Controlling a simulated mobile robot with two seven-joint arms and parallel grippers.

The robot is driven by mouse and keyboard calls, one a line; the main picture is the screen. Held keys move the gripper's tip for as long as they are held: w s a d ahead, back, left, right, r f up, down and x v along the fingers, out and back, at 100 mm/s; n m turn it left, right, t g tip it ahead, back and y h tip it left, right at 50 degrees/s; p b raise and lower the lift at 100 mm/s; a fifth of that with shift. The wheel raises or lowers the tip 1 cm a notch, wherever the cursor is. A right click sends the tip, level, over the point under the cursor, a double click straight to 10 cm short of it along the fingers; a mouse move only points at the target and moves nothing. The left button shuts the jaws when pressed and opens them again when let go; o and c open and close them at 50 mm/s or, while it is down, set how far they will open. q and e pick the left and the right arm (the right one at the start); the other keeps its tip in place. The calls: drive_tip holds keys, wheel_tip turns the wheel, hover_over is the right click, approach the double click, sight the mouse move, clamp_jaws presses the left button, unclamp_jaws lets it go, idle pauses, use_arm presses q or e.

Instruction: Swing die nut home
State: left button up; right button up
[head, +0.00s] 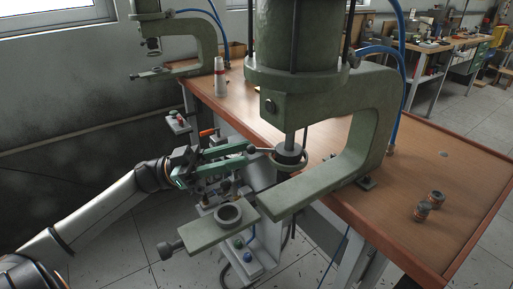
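A green pneumatic press (375,145) stands on the wooden bench, with its round cylinder (292,45) above. Below the cylinder, a pale ring (303,166) surrounds the dark end of the ram (289,151); it appears to be the die nut. A short handle with a dark ball end (252,149) points left from it. My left gripper (247,151) reaches in from the left, with its fingertips at or very near this ball. The small gap there does not show whether they grip it. My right gripper is out of view.
A flat green arm with a ring-shaped seat (229,213) and a knob lies below my gripper. A second press (195,40) stands at the back left, near a white bottle (220,78). Two small rusty cylinders (430,204) sit at right. The bench's right front (465,190) is mostly clear.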

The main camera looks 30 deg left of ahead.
sight(248, 152)
use_arm(q)
drive_tip(key=shift+x, duration=2.2)
clamp_jaws()
